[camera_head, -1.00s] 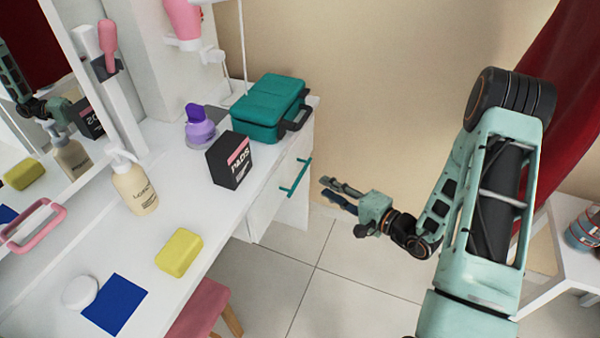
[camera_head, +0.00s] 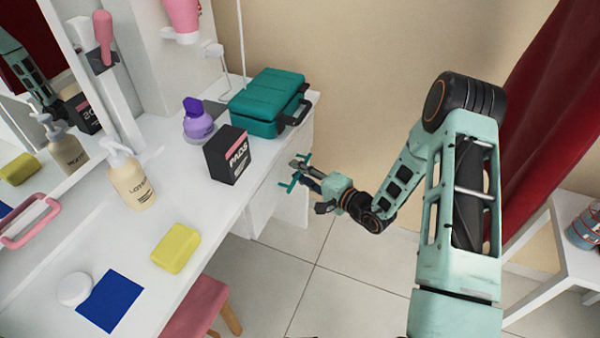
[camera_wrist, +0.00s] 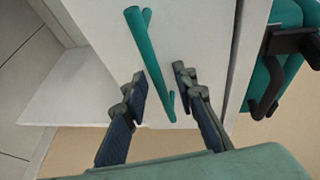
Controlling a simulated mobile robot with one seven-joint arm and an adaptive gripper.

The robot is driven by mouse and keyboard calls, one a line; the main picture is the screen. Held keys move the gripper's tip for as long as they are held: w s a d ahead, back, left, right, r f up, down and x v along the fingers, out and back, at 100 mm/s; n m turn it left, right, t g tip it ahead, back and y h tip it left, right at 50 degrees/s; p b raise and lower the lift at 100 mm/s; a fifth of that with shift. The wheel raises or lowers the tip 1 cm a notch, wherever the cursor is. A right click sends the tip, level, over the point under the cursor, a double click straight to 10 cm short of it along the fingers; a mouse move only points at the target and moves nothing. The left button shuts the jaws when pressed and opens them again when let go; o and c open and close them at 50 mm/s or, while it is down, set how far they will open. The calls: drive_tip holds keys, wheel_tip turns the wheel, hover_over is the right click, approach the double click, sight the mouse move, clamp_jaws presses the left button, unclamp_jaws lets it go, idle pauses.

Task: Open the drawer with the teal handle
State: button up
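The teal handle (camera_head: 288,184) is a bar on the front of a white drawer (camera_head: 268,190) at the right end of the white vanity. In the wrist view the handle (camera_wrist: 146,50) runs slantwise across the drawer front (camera_wrist: 190,30), and its lower end lies between my fingers. My gripper (camera_head: 300,171) is at the handle in the head view, covering part of it. In the wrist view my gripper (camera_wrist: 160,88) is open, with one finger on each side of the bar and gaps visible. The drawer looks closed.
A pink stool (camera_head: 196,305) is below the front edge. The floor (camera_head: 340,290) beside the vanity is clear.

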drive_tip(key=shift+c, duration=0.7)
clamp_jaws()
drive_tip(key=s+d+b, duration=0.1)
drive_tip(key=s+d, duration=0.1)
drive_tip(key=d, duration=0.5)
drive_tip(key=s+d+b, duration=0.1)
drive_tip(key=s+d, duration=0.1)
drive_tip(key=d, duration=0.4)
drive_tip(key=shift+s+d+b, duration=0.35)
drive_tip(key=shift+s+b, duration=0.05)
drive_tip(key=shift+o, duration=0.7)
unclamp_jaws()
